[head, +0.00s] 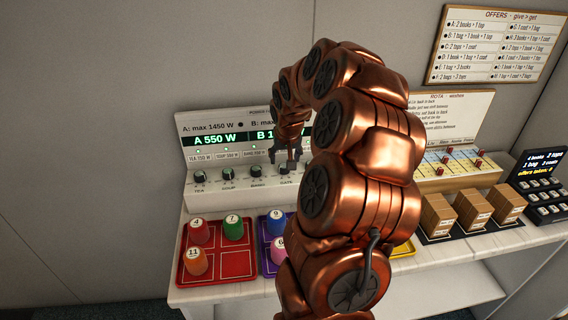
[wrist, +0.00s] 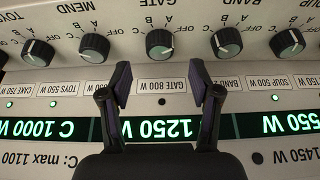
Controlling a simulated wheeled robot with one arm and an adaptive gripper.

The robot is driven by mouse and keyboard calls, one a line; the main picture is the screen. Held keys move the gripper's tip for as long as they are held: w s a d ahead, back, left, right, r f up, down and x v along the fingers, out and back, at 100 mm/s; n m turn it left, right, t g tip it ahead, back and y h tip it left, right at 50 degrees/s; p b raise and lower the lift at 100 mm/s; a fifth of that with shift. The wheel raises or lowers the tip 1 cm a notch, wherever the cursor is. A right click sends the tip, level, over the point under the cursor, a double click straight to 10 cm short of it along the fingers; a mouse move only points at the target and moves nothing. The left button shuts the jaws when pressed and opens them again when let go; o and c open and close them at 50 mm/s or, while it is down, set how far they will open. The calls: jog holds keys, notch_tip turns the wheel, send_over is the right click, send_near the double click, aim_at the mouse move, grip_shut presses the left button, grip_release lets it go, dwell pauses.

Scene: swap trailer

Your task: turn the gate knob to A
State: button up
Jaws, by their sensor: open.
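The gate knob (wrist: 160,44) is a round dark knob with a pale face on the console's sloping panel, upside down in the wrist view under the word GATE. Letters and OFF marks surround it; I cannot tell surely which its pointer faces. My gripper (wrist: 160,84) is open and empty, its two dark fingers spread to either side of the knob's line and short of the knob in the picture. In the head view my gripper (head: 289,160) hangs just above the gate end of the knob row, and my arm hides the panel to the right.
The band knob (wrist: 227,42) and mend knob (wrist: 95,46) flank the gate knob closely. A GATE 800 W label (wrist: 181,85) and a lit display (wrist: 160,128) lie beside them.

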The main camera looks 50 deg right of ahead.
aim_at(284, 166)
jog(key=shift+p+x, duration=0.6)
jog(key=shift+x, duration=1.85)
jog(key=c, duration=1.1)
